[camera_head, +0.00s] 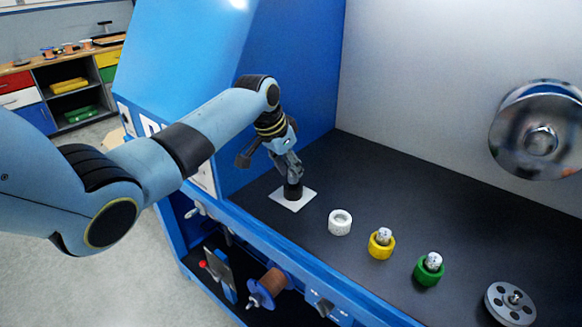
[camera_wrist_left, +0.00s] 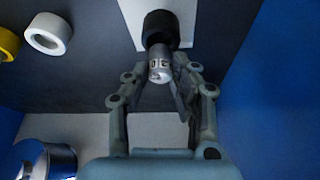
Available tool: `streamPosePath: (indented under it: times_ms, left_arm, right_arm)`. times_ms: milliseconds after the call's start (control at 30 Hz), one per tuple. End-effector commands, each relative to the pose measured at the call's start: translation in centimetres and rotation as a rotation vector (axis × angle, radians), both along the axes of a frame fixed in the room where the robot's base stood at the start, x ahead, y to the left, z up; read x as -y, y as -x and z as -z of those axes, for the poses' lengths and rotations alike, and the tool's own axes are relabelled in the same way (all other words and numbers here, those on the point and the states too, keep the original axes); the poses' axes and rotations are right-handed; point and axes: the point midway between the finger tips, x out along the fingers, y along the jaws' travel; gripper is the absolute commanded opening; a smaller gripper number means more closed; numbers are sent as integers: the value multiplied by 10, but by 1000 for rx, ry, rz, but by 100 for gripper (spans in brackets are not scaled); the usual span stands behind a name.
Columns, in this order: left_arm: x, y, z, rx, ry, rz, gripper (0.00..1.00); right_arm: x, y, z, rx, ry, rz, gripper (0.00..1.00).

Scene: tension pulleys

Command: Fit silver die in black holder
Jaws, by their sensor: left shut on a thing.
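The black holder (camera_head: 293,191) stands on a white square plate (camera_head: 285,203) at the left end of the dark shelf. It also shows in the left wrist view (camera_wrist_left: 160,27) at the top. My left gripper (camera_head: 291,176) is right at the holder's top. In the left wrist view its fingers (camera_wrist_left: 160,72) are shut on the silver die (camera_wrist_left: 160,60), a small cylinder with marks on its end. The die lines up with the holder and meets its opening; how deep it sits I cannot tell. My right gripper is not in view.
A white ring holder (camera_head: 340,222) looks empty. A yellow holder (camera_head: 381,244) and a green holder (camera_head: 428,270) each have a silver die in them. A grey pulley (camera_head: 509,303) lies at the right. A blue wall (camera_head: 300,90) stands close behind the gripper.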

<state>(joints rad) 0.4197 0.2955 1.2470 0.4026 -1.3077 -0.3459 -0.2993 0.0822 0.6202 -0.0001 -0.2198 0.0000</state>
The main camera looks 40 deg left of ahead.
Motion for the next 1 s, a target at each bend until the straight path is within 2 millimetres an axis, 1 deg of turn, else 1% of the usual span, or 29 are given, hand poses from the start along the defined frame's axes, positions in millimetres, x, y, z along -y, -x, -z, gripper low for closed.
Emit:
streamPosePath:
  times_ms: [33,100,500,733,1000]
  left_arm:
    - [0,0,3,1,0,0,0]
    - [0,0,3,1,-1,0,0]
    - [0,0,2,1,0,0,0]
    - [0,0,5,-1,0,0,0]
    - [0,0,6,0,0,0,0]
  right_arm:
    - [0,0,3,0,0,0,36]
    - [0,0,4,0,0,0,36]
    - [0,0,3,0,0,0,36]
    - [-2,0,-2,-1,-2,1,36]
    - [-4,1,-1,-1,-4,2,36]
